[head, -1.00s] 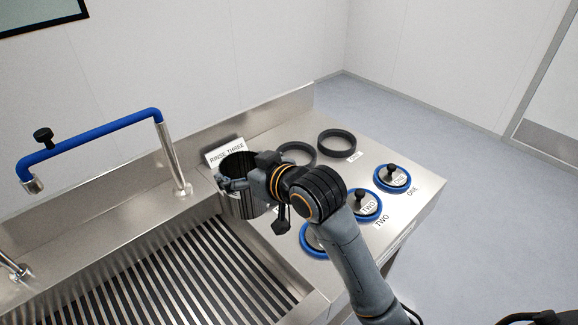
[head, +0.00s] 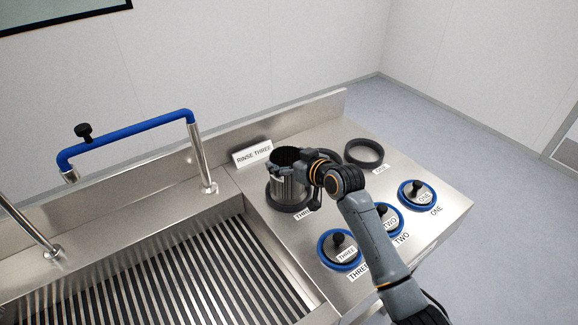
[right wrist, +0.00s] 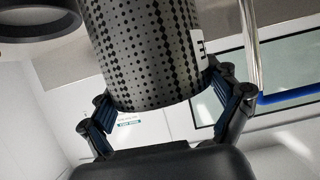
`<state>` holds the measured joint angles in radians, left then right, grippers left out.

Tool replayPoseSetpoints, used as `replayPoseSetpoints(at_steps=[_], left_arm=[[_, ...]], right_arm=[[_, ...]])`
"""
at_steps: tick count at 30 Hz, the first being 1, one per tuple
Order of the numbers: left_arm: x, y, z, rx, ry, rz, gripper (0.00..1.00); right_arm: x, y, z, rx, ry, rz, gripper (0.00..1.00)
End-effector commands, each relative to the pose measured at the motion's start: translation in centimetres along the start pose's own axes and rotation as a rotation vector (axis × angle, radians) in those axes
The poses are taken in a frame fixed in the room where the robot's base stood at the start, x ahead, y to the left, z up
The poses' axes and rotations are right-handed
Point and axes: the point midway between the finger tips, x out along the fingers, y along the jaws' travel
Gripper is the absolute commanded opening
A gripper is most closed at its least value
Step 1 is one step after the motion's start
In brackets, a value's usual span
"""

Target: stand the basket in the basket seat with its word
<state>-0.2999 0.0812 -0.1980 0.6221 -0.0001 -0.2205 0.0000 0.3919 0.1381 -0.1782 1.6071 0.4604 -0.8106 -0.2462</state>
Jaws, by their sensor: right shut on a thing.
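The basket (head: 287,184) is a dark perforated metal cylinder, upright at the ring seat labelled THREE (head: 288,206). Its lower end meets the black ring; I cannot tell whether it rests fully inside. My right gripper (head: 304,174) is shut on the basket's upper part from the right. In the right wrist view, the fingers (right wrist: 166,108) flank the basket (right wrist: 150,60), whose white label is only partly visible. The RINSE THREE sign (head: 253,154) stands behind it. My left gripper is not in view.
Another ring seat, ONE (head: 364,153), lies behind; a middle ring (head: 326,157) is partly hidden by my arm. A slatted sink (head: 190,275) and blue-topped pipe (head: 130,132) are left.

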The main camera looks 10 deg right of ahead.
Motion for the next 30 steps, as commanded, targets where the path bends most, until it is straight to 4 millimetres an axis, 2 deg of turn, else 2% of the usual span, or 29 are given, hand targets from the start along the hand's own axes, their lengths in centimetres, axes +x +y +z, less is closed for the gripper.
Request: replayPoseSetpoints(at_steps=[5,12,23,24,25,30], left_arm=[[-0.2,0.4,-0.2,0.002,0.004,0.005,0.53],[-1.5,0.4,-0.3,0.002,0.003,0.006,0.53],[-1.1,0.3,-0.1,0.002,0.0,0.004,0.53],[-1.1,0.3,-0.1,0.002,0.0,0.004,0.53],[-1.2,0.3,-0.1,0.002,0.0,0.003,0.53],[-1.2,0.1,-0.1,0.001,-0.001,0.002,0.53]], right_arm=[[0.8,0.7,0.5,0.0,0.003,0.002,0.26],[1.9,0.8,3.2,0.0,0.002,0.003,0.26],[2.2,0.8,3.7,-0.001,0.004,0.003,0.26],[2.2,0.8,3.8,-0.001,0.001,0.002,0.93],[2.1,0.7,3.8,-0.001,0.001,0.002,0.99],[2.1,0.8,3.8,-0.001,0.0,0.002,1.0]])
